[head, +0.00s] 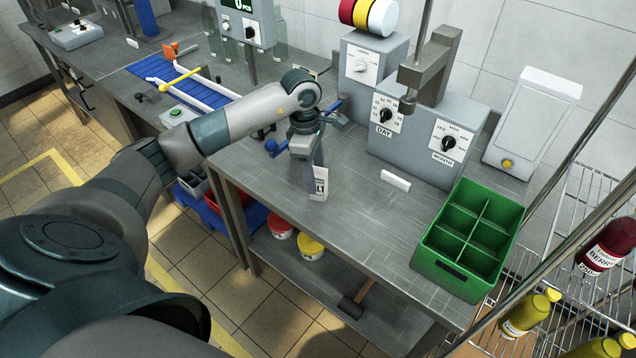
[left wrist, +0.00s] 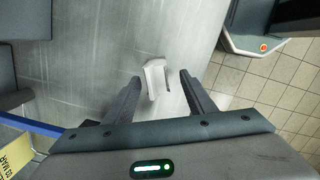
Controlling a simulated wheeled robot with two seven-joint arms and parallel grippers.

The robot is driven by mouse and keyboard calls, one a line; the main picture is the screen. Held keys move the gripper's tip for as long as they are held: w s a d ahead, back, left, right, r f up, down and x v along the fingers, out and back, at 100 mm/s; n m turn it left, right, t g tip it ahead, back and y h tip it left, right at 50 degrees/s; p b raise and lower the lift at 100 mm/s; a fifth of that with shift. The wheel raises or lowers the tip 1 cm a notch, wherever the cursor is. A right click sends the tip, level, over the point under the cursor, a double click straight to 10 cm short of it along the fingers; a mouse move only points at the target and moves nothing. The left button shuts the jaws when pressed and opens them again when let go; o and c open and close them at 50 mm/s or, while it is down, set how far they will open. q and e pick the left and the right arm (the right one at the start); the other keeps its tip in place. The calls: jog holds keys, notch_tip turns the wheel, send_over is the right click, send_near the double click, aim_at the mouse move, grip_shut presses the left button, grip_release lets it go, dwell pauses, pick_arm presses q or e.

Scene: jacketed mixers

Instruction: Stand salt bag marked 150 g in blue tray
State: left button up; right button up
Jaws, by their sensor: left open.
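A small white bag (head: 318,186) with dark print stands on the steel table near its front edge. Its marking is too small and partly hidden, so I cannot read a weight. My left gripper (head: 317,168) is open and points down just above and around it. In the left wrist view, the pale bag (left wrist: 157,80) lies between the two spread fingers (left wrist: 160,88), with a gap on each side. My right gripper is not in view.
A green six-compartment crate (head: 431,262) stands empty at the table's right end. Grey DAY and MONTH dial boxes (head: 412,150) stand behind. A white block (head: 396,181) lies on the table. Red (head: 281,226) and yellow (head: 310,246) tubs are below.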

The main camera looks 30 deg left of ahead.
aim_at(320, 185)
pick_arm(q)
jog(key=shift+w+d+f+p, duration=0.15)
jog(key=shift+f+p, duration=0.15)
jog(key=shift+p, duration=0.25)
jog(key=f, duration=0.1)
jog(key=f+p, duration=0.2)
jog(key=shift+w+d+f, duration=0.2)
jog(key=shift+d+f, duration=0.15)
jog(key=shift+f, duration=0.35)
jog(key=shift+c, duration=0.3)
grip_shut()
jog(key=shift+r, duration=0.15)
